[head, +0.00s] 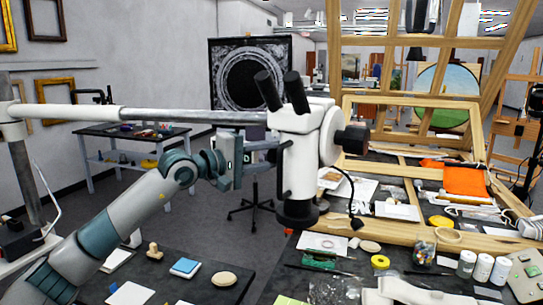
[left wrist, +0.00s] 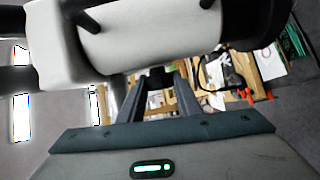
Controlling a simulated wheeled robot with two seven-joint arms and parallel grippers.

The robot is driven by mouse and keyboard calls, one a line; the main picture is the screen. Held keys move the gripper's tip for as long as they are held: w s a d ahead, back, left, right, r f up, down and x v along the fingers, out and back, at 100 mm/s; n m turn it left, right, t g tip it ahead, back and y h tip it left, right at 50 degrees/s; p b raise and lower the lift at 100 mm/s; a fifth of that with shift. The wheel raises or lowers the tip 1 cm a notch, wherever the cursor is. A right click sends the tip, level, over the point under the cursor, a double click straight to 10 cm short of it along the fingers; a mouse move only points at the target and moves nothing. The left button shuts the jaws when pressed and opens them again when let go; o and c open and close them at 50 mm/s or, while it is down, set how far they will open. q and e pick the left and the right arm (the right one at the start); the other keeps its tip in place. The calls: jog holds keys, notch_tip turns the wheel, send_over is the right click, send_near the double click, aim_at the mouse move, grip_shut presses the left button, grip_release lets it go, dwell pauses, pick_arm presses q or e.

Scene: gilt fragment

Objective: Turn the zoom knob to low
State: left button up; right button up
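The white stereo microscope (head: 302,150) hangs on a long horizontal boom, with black eyepieces on top and a dark lens ring below. A large dark knob (head: 353,140) sticks out on its right side; I cannot tell whether it is the zoom knob. My left gripper (head: 274,149) reaches the microscope's left side. In the left wrist view, the fingers of my left gripper (left wrist: 160,80) stand apart under the pale microscope body (left wrist: 150,35). A small dark part (left wrist: 157,77) shows between the tips; contact is unclear. My right gripper is not in view.
The boom (head: 190,116) runs above my left forearm. A dark workbench (head: 320,272) below holds jars (head: 483,267), yellow tape (head: 380,262) and small tools. A wooden easel frame (head: 430,98) stands behind on the right. A cable hangs beside the microscope's right side.

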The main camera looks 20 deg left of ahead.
pick_arm(q)
jog(key=shift+b, duration=0.45)
jog(key=shift+g+y, duration=0.3)
jog(key=shift+g, duration=0.4)
jog(key=o, duration=1.1)
jog(key=shift+c, duration=0.2)
jog(key=shift+s+a+b, duration=0.1)
jog(key=shift+b, duration=0.2)
